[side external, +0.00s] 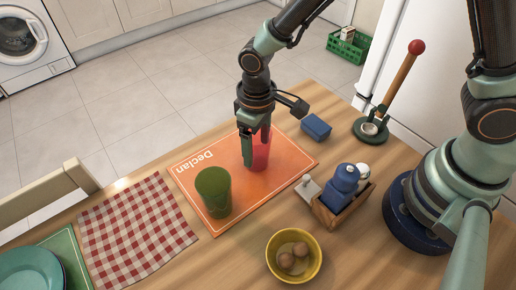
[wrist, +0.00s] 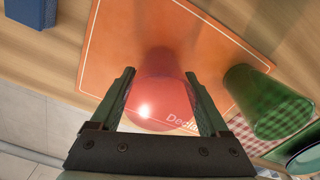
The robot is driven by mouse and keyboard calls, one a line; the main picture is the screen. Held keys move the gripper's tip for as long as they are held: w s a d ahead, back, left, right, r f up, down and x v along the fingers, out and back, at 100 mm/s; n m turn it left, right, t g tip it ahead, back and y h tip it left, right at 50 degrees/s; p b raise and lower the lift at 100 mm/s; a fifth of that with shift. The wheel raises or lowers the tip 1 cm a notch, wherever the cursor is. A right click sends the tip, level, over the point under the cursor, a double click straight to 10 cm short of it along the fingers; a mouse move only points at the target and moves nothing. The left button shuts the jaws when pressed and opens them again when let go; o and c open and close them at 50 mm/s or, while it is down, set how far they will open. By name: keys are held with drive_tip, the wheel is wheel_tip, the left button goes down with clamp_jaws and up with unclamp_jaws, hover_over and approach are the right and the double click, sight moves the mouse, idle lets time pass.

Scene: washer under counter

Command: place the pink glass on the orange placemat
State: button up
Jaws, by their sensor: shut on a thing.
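The pink glass (side external: 261,150) is upright at the orange placemat (side external: 283,172), over its right half. In the wrist view the pink glass (wrist: 156,100) sits between both fingers of my gripper (wrist: 161,105), which is shut on it. In the side view my gripper (side external: 254,150) comes down from above; one finger covers part of the glass. I cannot tell whether the glass's base touches the mat. The orange placemat also shows in the wrist view (wrist: 120,45), with the word "Declan" on it.
A green glass (side external: 213,192) stands on the placemat's left part. A yellow bowl (side external: 294,256), a wooden caddy (side external: 342,206), a blue block (side external: 316,127) and a stand with a red-knobbed handle (side external: 370,129) are nearby. A checkered cloth (side external: 135,225) lies to the left.

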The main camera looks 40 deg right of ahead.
drive_tip(key=shift+f, duration=0.15)
drive_tip(key=o, duration=1.4)
wheel_tip(320, 180, up, 12)
drive_tip(key=s+d+r+m+t, duration=0.1)
drive_tip(key=d+r+t, duration=0.1)
drive_tip(key=d, duration=0.4)
drive_tip(key=s+d+r+m+t, duration=0.1)
drive_tip(key=d+r+m, duration=0.1)
drive_tip(key=d+r, duration=0.2)
drive_tip(key=s+d+r+m+t, duration=0.1)
drive_tip(key=s+d+r+t, duration=0.1)
drive_tip(key=d, duration=0.7)
drive_tip(key=shift+r+m+t, duration=0.3)
drive_tip(key=shift+r, duration=0.4)
